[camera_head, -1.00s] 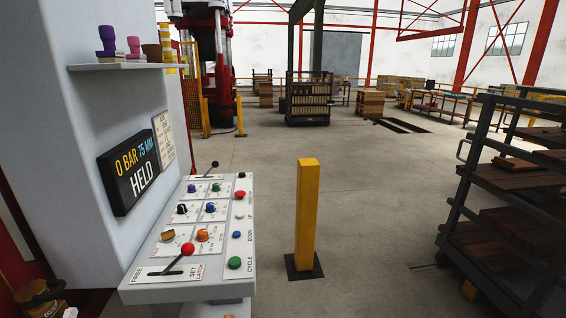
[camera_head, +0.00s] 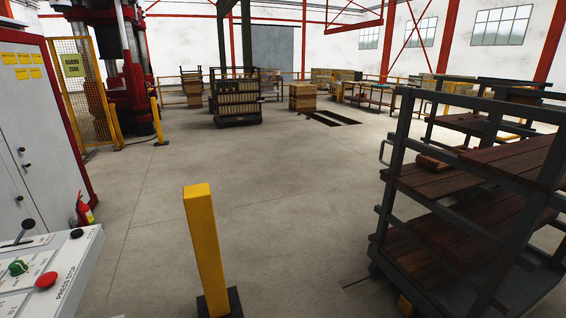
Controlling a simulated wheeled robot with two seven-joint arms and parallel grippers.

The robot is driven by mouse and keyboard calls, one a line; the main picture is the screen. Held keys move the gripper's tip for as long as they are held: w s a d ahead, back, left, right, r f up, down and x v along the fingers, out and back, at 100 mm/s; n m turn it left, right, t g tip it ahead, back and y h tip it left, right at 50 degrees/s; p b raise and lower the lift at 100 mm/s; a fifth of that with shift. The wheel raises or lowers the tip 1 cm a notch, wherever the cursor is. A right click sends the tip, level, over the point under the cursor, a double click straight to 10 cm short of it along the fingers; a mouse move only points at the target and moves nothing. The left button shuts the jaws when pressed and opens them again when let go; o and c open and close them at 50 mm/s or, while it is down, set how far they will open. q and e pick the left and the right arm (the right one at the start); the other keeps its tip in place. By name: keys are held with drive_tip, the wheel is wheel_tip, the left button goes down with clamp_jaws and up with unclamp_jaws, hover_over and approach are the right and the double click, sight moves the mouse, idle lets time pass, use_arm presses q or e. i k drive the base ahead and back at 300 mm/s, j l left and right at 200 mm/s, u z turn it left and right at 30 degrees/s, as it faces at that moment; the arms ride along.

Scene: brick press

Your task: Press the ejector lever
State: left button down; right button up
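The sloping white control panel (camera_head: 80,252) is cut off at the lower left of the head view. A lever with a black knob (camera_head: 27,225) stands at its far end. I cannot read a label that tells whether this is the ejector lever. The near part of the panel is out of view. Neither of my grippers is in view.
A yellow post (camera_head: 207,250) stands on the floor right of the panel. A dark rack (camera_head: 392,165) with brown boards fills the right side. A fire extinguisher (camera_head: 84,211) stands beside the white cabinet (camera_head: 25,140). Open floor (camera_head: 270,180) lies between post and rack.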

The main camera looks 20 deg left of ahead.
sight(28, 224)
drive_tip(key=i+u, duration=0.25)
drive_tip(key=u, duration=0.15)
drive_tip(key=i+l+u, duration=0.1)
drive_tip(key=i+u, duration=0.3)
drive_tip(key=i+l+u, duration=0.15)
drive_tip(key=u, duration=0.3)
drive_tip(key=i+l+u, duration=0.2)
drive_tip(key=u, duration=0.2)
drive_tip(key=i+l+u, duration=0.2)
drive_tip(key=l+u, duration=0.2)
